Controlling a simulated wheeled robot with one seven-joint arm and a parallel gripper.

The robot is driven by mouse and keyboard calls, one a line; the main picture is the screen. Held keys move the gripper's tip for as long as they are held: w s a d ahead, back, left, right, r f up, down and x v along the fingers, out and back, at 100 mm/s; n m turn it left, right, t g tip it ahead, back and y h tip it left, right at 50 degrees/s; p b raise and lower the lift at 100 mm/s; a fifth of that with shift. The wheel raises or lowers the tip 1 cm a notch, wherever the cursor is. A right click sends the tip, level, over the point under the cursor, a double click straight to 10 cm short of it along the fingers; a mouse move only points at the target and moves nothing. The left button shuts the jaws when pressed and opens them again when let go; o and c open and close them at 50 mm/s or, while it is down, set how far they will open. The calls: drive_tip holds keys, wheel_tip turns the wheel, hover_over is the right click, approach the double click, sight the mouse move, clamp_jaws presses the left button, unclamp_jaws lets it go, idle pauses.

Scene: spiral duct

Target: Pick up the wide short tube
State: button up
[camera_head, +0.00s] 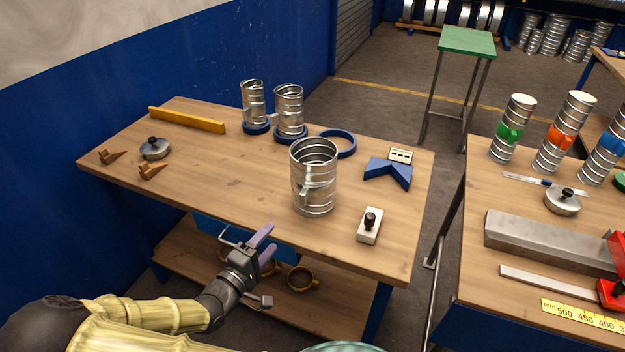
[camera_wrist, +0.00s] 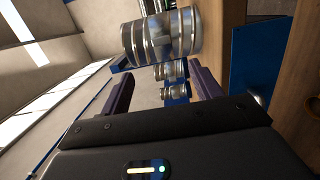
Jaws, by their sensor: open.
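The wide short tube (camera_head: 315,190) is a ribbed silver metal cylinder with a small handle-like metal piece on its side. It stands upright near the front middle of the wooden table (camera_head: 225,170). It also shows in the wrist view (camera_wrist: 172,36), lying sideways in the picture beyond the fingers. My gripper (camera_head: 270,240) is open and empty at the table's front edge, to the lower left of the tube and apart from it. Its two purple fingers frame a gap in the wrist view (camera_wrist: 163,84).
Two narrower tubes (camera_head: 253,102) (camera_head: 289,108) stand behind in blue rings. An empty blue ring (camera_head: 338,144), a blue V-shaped block (camera_head: 388,172) and a white block with a black knob (camera_head: 370,226) lie nearby. The table left of the tube is mostly clear.

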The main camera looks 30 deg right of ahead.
drive_tip(key=p, duration=0.2)
approach(303, 200)
drive_tip(key=x, duration=0.4)
drive_tip(key=shift+w+d, duration=0.15)
drive_tip(key=shift+d, duration=0.2)
drive_tip(key=p+x, duration=0.2)
drive_tip(key=x, duration=0.3)
drive_tip(key=shift+w+d+f, duration=0.1)
drive_tip(key=shift+w, duration=0.05)
drive_tip(key=c, duration=1.4)
